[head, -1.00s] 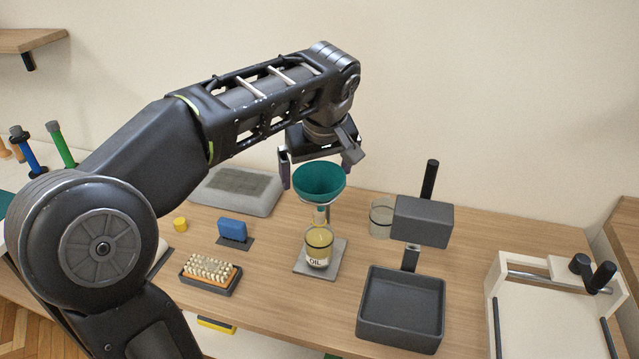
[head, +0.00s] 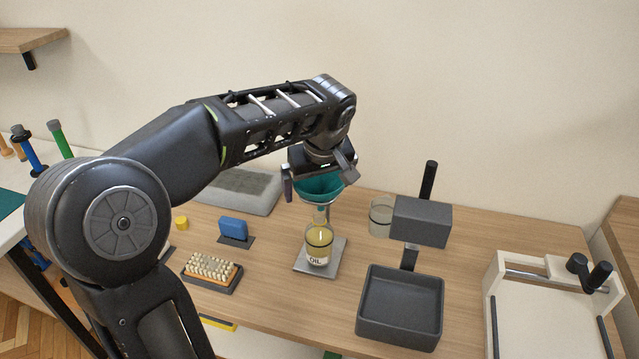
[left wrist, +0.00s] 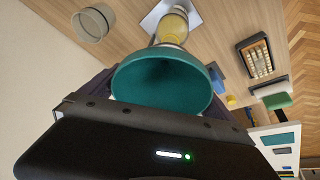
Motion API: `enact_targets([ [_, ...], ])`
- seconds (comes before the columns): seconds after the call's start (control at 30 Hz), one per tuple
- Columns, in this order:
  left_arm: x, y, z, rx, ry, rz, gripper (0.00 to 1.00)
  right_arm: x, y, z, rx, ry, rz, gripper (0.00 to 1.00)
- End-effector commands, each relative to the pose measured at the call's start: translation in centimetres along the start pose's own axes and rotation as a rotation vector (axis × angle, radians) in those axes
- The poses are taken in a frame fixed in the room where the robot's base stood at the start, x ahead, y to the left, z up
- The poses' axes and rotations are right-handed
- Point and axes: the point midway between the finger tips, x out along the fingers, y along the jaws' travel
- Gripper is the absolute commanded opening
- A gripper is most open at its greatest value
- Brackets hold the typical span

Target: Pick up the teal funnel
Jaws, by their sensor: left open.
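The teal funnel (head: 321,190) sits upright above the oil jar (head: 319,244), which stands on a grey plate. My left gripper (head: 318,186) is open at the funnel's cone, with a finger on either side of it. The gripper body hides part of the funnel's rim in the head view. In the left wrist view the funnel's wide mouth (left wrist: 162,82) fills the middle, close in front of the gripper. I cannot tell whether the fingers touch it. My right gripper is not in view.
A clear glass jar (head: 381,216) and a dark block on a post (head: 422,221) stand right of the funnel. A dark tray (head: 400,308) is in front.

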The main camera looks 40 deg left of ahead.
Motion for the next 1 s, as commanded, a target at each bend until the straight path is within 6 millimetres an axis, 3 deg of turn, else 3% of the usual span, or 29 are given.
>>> enact_targets([
  [0.3, -0.04, 0.0, -0.01, 0.0, 0.0, 0.0, 0.99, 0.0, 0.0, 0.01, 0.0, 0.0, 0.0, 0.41],
  [0.9, -0.05, 0.0, -0.01, 0.0, 0.0, 0.0, 0.5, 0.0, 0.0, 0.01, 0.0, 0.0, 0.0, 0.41],
  [1.0, -0.05, 0.0, -0.01, 0.0, 0.0, 0.0, 0.46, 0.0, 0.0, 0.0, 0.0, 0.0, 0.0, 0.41],
])
